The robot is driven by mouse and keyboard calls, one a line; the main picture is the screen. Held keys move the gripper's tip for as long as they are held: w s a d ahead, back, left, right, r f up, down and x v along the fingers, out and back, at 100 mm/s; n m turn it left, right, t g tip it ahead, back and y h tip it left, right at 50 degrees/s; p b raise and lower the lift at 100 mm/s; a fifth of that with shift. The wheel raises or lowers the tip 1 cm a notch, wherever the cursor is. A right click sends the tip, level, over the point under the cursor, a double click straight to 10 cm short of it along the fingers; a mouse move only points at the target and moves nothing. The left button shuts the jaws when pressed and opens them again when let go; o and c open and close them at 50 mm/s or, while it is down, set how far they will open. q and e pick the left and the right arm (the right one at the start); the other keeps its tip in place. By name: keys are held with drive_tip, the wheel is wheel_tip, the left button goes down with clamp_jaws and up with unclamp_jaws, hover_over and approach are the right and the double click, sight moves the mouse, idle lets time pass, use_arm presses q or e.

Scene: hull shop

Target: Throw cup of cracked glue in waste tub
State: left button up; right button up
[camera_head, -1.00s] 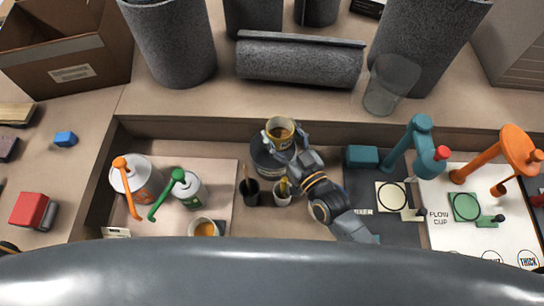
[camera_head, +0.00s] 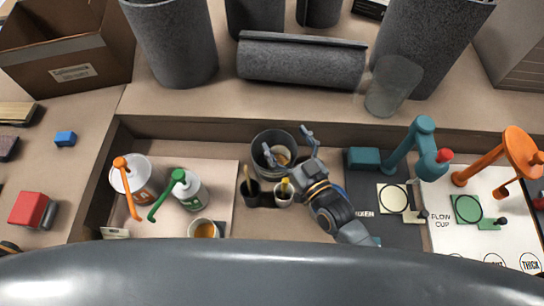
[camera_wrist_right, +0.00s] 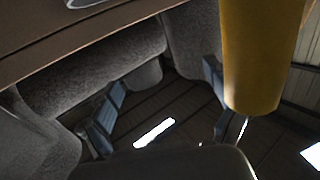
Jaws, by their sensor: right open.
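The dark grey waste tub (camera_head: 275,137) stands in the recessed bench, in the middle of the head view. A cup of cracked glue (camera_head: 282,154), pale-rimmed with brown inside, sits within the tub's mouth, partly hidden by my gripper. My right gripper (camera_head: 288,145) is open above the tub, one finger on each side of the cup, not gripping it. In the wrist view its two fingers (camera_wrist_right: 160,108) are spread with nothing between them. My left gripper is not in view.
Dark pots with yellow-handled tools (camera_head: 284,190) stand just in front of the tub. Another amber-filled cup (camera_head: 205,229) and pump cans (camera_head: 190,190) are left. A teal machine (camera_head: 424,150) and orange stand (camera_head: 515,150) are right.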

drive_tip(key=v, duration=1)
drive_tip(key=shift+s, duration=0.2)
drive_tip(key=shift+d, duration=0.1)
